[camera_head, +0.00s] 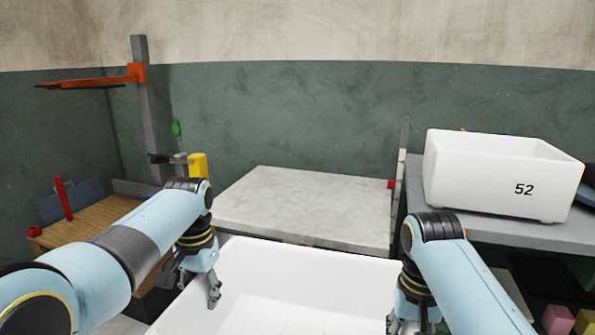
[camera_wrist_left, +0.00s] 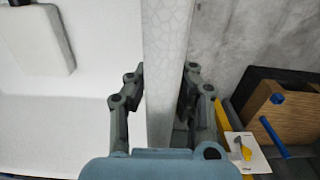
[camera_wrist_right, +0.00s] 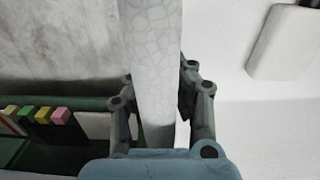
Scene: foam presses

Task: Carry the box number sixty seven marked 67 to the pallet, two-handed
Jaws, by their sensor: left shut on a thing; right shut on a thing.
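A large white open box (camera_head: 300,265) is held low in front of me, its near part cut off by the frame. No number shows on its visible sides, so I cannot read its marking. My left gripper (camera_head: 213,290) is shut on the box's left wall; its fingers straddle the wall (camera_wrist_left: 168,60) in the left wrist view. My right gripper (camera_head: 400,318) is shut on the right wall, which also shows in the right wrist view (camera_wrist_right: 152,60). A pale block (camera_wrist_left: 40,45) lies inside the box. I cannot make out a pallet for certain.
A pale flat slab-like surface (camera_head: 310,205) lies just beyond the box. A white box marked 52 (camera_head: 490,170) stands on a grey bench (camera_head: 510,228) at right. A wooden table (camera_head: 90,222) and a grey post with an orange arm (camera_head: 140,100) are at left.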

